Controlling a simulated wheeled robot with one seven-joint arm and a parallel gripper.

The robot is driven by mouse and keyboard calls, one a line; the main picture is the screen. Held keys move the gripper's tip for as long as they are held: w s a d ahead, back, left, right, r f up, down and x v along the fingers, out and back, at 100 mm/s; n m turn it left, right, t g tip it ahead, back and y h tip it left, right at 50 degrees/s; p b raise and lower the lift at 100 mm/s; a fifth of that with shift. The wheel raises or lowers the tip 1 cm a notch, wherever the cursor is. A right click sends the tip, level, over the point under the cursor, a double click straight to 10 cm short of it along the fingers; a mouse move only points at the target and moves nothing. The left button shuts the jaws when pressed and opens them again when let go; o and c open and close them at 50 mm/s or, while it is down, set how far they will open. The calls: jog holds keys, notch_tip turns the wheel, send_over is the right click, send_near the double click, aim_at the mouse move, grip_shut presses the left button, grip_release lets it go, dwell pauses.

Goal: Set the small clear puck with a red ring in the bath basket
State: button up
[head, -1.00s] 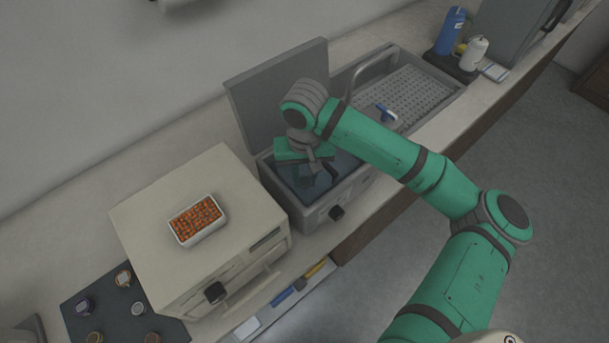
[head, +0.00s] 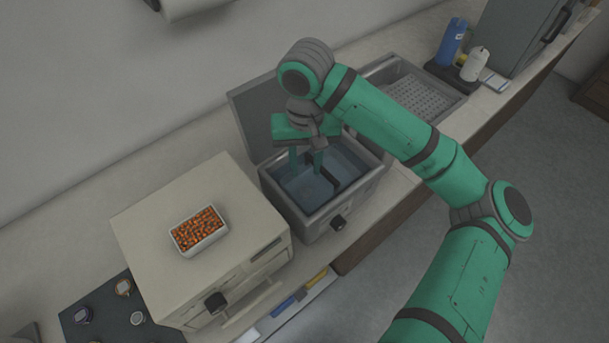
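The water bath (head: 326,213) is a grey open tank with its lid up and bluish water inside. A dark bar, perhaps part of the basket (head: 346,183), shows in the tank; most of the basket is hard to make out. My gripper (head: 306,166) points down over the left-back part of the bath. Its two green fingers are apart with nothing visible between them. I cannot make out a clear puck with a red ring in the bath; my gripper and the dim water may hide it.
A cream box machine (head: 190,255) stands left of the bath, with a white tray of orange pieces (head: 198,232) on top. A dark mat (head: 105,310) with several small pucks lies at lower left. A perforated tray (head: 420,95) and bottles (head: 452,42) are to the right.

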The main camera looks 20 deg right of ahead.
notch_tip(320, 180, up, 3)
jog(key=shift+s+f, duration=0.1)
jog(key=shift+f, duration=0.05)
dwell(0.4)
